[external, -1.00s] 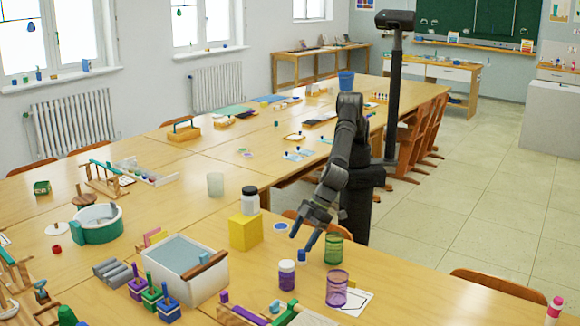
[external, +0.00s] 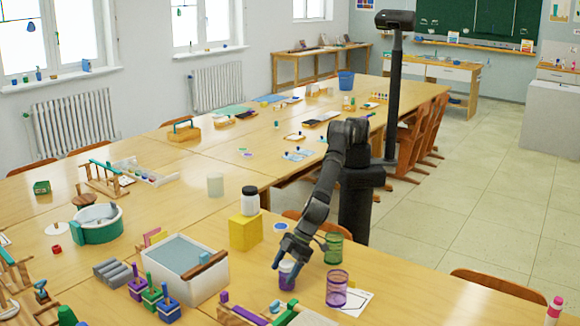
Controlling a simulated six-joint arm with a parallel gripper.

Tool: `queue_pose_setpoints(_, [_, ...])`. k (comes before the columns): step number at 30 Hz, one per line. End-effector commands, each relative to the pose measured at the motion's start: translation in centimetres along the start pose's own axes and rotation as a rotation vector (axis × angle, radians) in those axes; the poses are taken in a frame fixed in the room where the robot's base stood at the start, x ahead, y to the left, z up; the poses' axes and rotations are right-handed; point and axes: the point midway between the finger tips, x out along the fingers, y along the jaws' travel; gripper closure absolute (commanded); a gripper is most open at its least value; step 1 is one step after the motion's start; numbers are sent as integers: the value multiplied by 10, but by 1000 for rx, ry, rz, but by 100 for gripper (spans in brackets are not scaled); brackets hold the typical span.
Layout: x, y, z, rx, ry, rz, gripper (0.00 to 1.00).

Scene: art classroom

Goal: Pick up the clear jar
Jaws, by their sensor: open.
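My gripper (external: 284,273) points down with its fingers open, at a small jar (external: 286,270) with a pale top and purple lower part on the near table. One blue fingertip is at the jar's upper left and the other overlaps its front; I cannot tell whether they touch it. A clear, frosted-looking cylindrical jar (external: 215,185) stands upright farther back on the left, well away from my gripper. A white jar with a dark lid (external: 250,201) stands on a yellow block (external: 245,232). I cannot tell for sure which one is the clear jar.
A white bin (external: 200,288) of grey-blue content and peg stackers (external: 168,310) are on the left.

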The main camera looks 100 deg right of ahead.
Motion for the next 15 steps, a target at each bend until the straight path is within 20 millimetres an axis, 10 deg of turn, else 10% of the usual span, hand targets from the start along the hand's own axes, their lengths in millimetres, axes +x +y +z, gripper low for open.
queue_pose_setpoints(8, [3,0,0,0,0,-1,28])
queue_pose_setpoints(15, [3,0,0,0,0,-1,71])
